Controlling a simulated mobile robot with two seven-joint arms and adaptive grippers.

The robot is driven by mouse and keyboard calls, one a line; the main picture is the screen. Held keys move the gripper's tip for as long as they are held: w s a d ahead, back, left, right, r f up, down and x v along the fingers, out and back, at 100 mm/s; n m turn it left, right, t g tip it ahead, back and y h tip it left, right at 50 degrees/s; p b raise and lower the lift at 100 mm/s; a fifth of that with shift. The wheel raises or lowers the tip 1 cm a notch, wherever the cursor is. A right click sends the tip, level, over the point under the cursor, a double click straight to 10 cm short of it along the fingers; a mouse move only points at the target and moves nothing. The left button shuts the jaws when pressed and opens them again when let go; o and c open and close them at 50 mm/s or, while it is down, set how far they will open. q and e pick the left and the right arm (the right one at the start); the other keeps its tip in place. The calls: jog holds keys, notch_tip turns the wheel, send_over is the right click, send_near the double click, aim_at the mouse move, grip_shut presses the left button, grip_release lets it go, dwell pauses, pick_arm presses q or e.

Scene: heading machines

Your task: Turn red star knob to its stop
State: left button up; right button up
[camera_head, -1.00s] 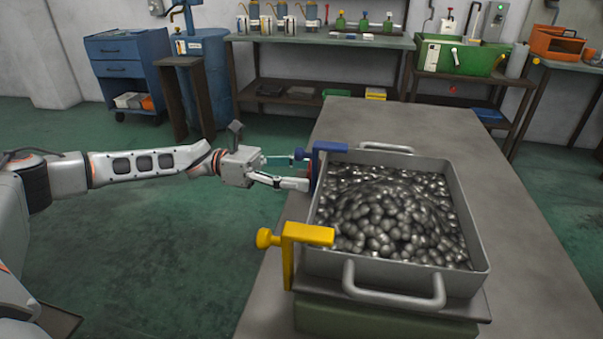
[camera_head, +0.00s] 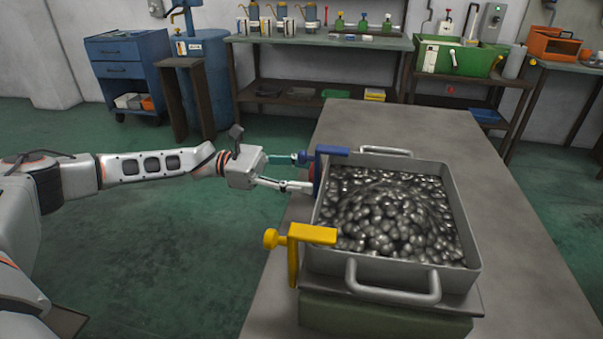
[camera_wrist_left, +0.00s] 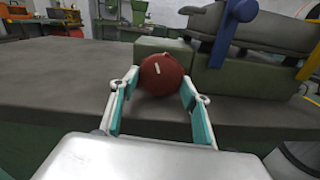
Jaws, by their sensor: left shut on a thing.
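The red knob (camera_wrist_left: 162,74) shows in the wrist view as a round, dark red body with a short pale mark on its face. It sits at the side of the green block under the tray. My left gripper (camera_wrist_left: 161,84) is shut on the knob, one teal-padded finger on each side. In the head view this gripper (camera_head: 307,173) reaches in from the left at the tray's left side. My right gripper is not in view.
A metal tray (camera_head: 391,280) full of dark, shiny balls stands on the grey table (camera_head: 510,210). A blue clamp (camera_head: 330,150) is close to my left fingers. A yellow clamp (camera_head: 311,233) is at the tray's near left corner. The table is clear to the right.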

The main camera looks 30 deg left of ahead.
pick_arm(q)
jog(key=shift+m+p, duration=0.5)
jog(key=shift+m, duration=1.4)
jog(key=o, duration=1.1)
jog(key=v, duration=1.2)
